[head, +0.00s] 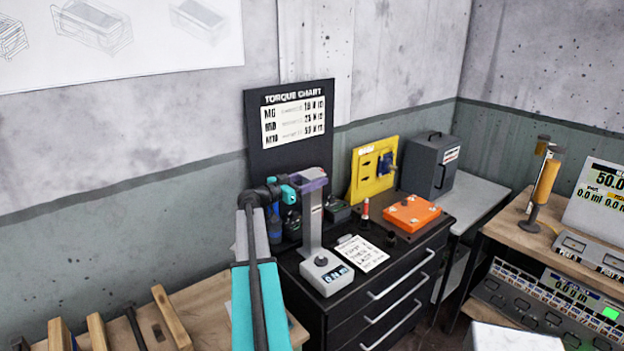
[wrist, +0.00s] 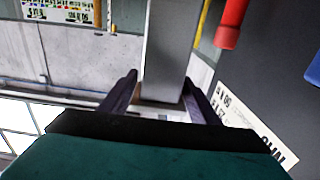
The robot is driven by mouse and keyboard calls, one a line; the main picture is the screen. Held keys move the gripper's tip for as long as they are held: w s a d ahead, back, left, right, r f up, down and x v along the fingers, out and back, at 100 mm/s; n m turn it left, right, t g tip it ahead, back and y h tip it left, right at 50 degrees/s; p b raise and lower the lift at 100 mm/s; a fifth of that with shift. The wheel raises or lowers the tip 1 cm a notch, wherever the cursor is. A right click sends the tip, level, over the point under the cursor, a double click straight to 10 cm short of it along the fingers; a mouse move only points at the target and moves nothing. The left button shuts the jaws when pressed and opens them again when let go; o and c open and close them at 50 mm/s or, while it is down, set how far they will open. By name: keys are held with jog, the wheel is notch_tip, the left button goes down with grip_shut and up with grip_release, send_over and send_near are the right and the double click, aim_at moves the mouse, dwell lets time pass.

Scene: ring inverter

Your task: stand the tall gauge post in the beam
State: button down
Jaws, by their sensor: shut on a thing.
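A tall grey post (head: 312,225) stands upright at the front left of the dark cabinet top. My gripper (head: 310,183), with purple fingers, is at its upper end. In the wrist view the post (wrist: 172,45) is between the two fingers of my gripper (wrist: 160,95), which is shut on it. A pale box with a small display and a dark knob (head: 327,272) is at the post's foot. I cannot tell whether the foot touches it. No beam can be made out.
A torque chart board (head: 290,150) stands behind. A wooden bench (head: 205,310) is left.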

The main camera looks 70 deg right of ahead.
jog(key=shift+b, duration=0.3)
jog(key=c, duration=0.6)
grip_release()
jog(key=shift+c, duration=0.2)
jog(key=shift+f, duration=0.1)
jog(key=shift+r+p, duration=0.2)
jog(key=shift+p, duration=0.2)
jog(key=shift+w+a+f+b, duration=0.15)
jog(key=shift+w+a+b, duration=0.1)
jog(key=shift+b, duration=0.1)
jog(key=b+v, duration=0.5)
jog(key=v, duration=0.6)
jog(key=shift+a, duration=0.2)
